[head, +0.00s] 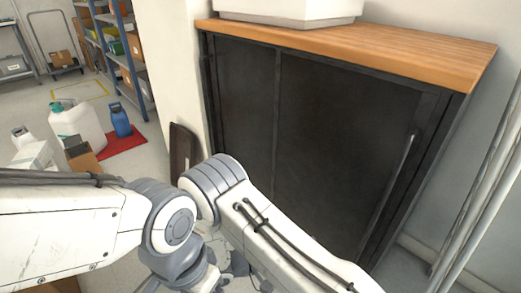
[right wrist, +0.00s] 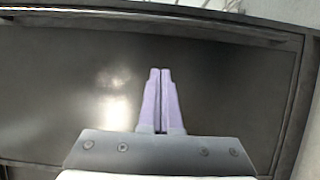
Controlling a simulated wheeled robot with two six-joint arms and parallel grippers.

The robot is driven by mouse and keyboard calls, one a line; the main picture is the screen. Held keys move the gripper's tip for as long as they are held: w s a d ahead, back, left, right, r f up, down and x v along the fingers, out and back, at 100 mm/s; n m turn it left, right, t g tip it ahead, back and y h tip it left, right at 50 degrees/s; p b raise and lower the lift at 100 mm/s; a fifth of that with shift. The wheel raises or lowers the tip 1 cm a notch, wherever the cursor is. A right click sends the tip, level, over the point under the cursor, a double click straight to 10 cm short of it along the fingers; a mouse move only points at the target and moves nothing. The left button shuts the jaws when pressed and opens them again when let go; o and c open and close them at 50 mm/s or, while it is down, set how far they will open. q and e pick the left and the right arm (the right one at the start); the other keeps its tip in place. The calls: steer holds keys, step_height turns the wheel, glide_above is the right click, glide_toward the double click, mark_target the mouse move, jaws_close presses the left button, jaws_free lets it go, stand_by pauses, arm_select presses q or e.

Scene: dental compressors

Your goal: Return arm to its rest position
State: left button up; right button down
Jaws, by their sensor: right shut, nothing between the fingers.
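My right gripper (right wrist: 160,72) shows in the right wrist view, with its two pale purple fingers together and nothing between them. It points at a dark, flat panel (right wrist: 225,85) with a light reflection on it. I cannot tell whether the fingertips touch that panel. In the head view, white and grey links of my arms fill the lower left and lower middle, bent at grey joints. Neither gripper's fingers can be made out there, and my left gripper is not in view.
A black cabinet (head: 330,130) with a wooden top (head: 380,45) and a vertical handle (head: 397,175) stands close in front, its doors looking shut. A white appliance (head: 290,8) sits on it. Jugs (head: 78,125), a blue bottle (head: 120,120) and shelving (head: 125,65) are at left.

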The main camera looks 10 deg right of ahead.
steer(key=s+a+r+n+g+y+p, duration=0.1)
steer(key=s+a+r+n+y+p, duration=0.2)
steer(key=s+a+r+y, duration=0.55)
steer(key=s+a+r+n+g+y+p, duration=0.25)
steer(key=s+a+r+y+p, duration=0.2)
steer(key=s+r+y, duration=0.6)
step_height(320, 180, up, 40)
steer(key=w+p, duration=0.1)
steer(key=p, duration=3.5)
steer(key=shift+w+a+f+t+p, duration=0.2)
steer(key=shift+w+a+t+p, duration=0.05)
steer(key=shift+w+t+p, duration=0.15)
